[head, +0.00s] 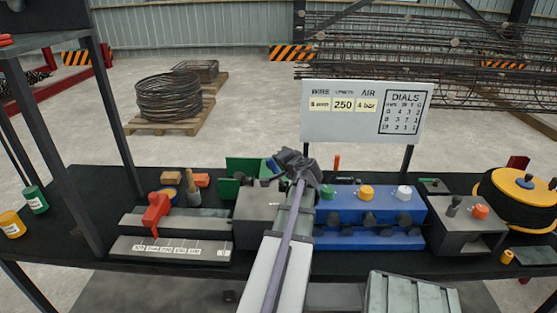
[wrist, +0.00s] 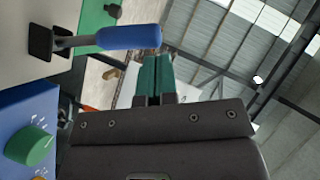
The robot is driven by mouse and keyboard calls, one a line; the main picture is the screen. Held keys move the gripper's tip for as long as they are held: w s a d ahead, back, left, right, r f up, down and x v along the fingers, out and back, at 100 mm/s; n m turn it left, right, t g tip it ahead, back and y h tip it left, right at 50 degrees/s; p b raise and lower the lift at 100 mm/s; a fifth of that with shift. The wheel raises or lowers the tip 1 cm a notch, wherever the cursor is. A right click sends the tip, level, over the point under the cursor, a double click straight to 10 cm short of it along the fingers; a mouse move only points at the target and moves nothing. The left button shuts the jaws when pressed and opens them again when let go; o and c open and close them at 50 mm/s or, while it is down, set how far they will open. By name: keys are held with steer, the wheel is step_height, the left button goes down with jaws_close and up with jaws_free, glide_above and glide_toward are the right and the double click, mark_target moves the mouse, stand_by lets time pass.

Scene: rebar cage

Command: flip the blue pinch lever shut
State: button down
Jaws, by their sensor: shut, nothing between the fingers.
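The blue pinch lever (wrist: 128,37) shows in the wrist view as a blue handle on a grey stem, with a black mount at its left end. In the head view a small blue part of it (head: 271,166) shows beside my wrist, above a grey box. My gripper's teal fingers (wrist: 154,62) are shut and empty. In the wrist view their tips appear close to the handle's right end; I cannot tell whether they touch. In the head view my arm hides the fingers.
A blue valve box (head: 370,208) with green, yellow and white knobs stands right of my arm; its green knob (wrist: 29,146) shows in the wrist view. A green plate (head: 243,166) stands behind the grey box (head: 254,225). A red lever (head: 156,209) stands left.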

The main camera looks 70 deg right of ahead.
steer(key=d+r+p+v, duration=0.1)
steer(key=p+v, duration=0.3)
steer(key=v, duration=0.8)
steer(key=shift+s+d+r, duration=0.15)
steer(key=shift+s+d, duration=0.05)
steer(key=shift+s, duration=0.2)
